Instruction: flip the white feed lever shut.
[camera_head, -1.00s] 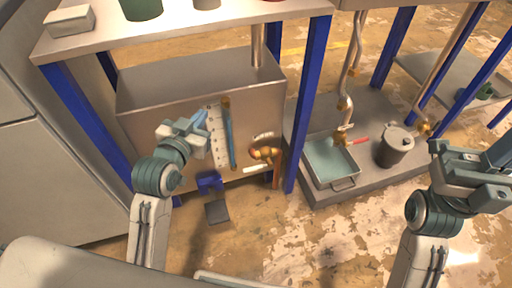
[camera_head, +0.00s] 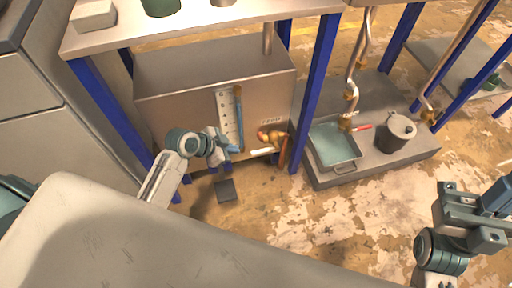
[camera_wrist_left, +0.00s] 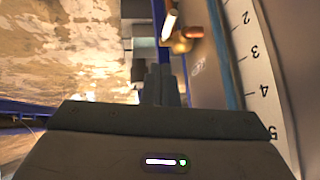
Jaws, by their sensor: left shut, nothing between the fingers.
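The white feed lever (camera_head: 261,151) sticks out to the left below a brass valve (camera_head: 270,136) at the lower right of the metal tank's front. In the left wrist view the white lever (camera_wrist_left: 169,25) and brass fitting (camera_wrist_left: 186,40) show at the top, beyond the fingertips. My left gripper (camera_head: 233,149) is shut and empty, in front of the tank, just left of the lever's free end. In the head view a small gap seems to separate them. My right gripper (camera_head: 497,200) is at the far right, away from the tank; its jaws are not clear.
The metal tank (camera_head: 170,105) carries a numbered scale (camera_head: 226,112) and a blue sight tube (camera_head: 239,120). Blue frame posts (camera_head: 316,95) stand beside it. A teal tray (camera_head: 330,145) and a lidded pot (camera_head: 397,133) stand on the low platform to the right.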

